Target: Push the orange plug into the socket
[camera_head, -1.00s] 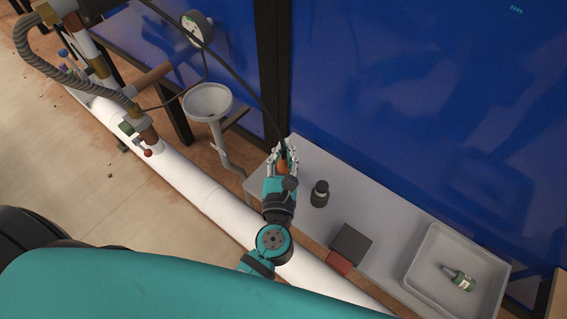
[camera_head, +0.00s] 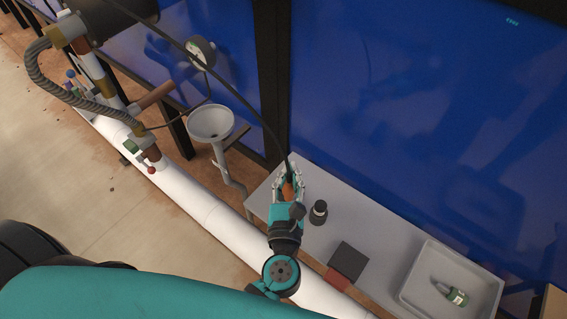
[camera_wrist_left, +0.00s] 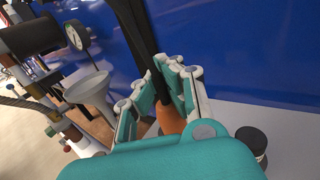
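The orange plug (camera_head: 288,190) sits between the fingers of my left gripper (camera_head: 289,181), over the left end of the grey table. It also shows in the left wrist view (camera_wrist_left: 170,118), with a black cable (camera_wrist_left: 142,40) running up from it. The fingers stand on both sides of the plug, and my gripper is shut on it. Part of the plug is hidden by the fingers and the teal palm. I cannot make out a socket for certain. My right gripper is not in view.
A black cylinder (camera_head: 318,213) stands right of my gripper on the grey table (camera_head: 375,226). A funnel (camera_head: 211,123), gauge (camera_head: 200,52) and white pipe (camera_head: 190,190) lie left.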

